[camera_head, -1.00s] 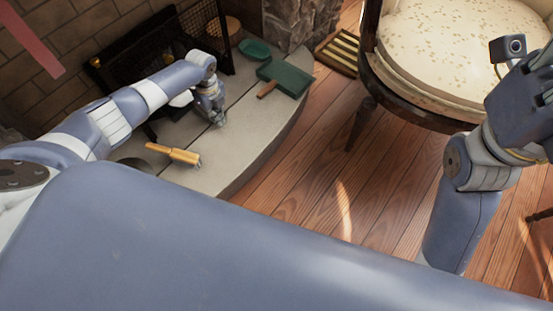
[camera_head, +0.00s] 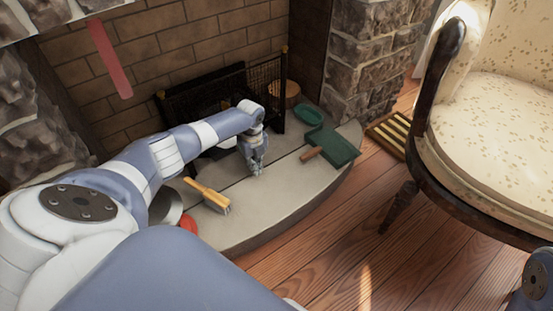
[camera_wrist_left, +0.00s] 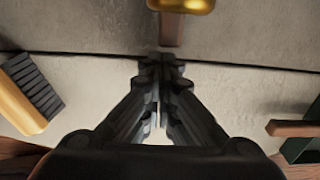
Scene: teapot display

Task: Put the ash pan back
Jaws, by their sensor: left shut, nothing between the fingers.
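My left gripper (camera_head: 256,171) is shut and empty, pointing down low over the pale stone hearth in front of the black fire grate. In the left wrist view its closed fingertips (camera_wrist_left: 161,62) are just below a brass knob (camera_wrist_left: 181,4) and a narrow brown bar (camera_wrist_left: 171,30); I cannot tell whether they touch the bar. No ash pan is clearly recognisable; my left forearm and hand hide part of the grate's front. A green dustpan (camera_head: 333,146) with a wooden handle lies on the hearth, right of the gripper. My right gripper is out of view.
A wooden-handled brush (camera_head: 207,194) lies left of the gripper. A green dish (camera_head: 307,114), a round wooden item (camera_head: 285,94) and a black mesh screen (camera_head: 267,85) are behind. A red object (camera_head: 188,223) sits front left. An armchair (camera_head: 490,125) stands right.

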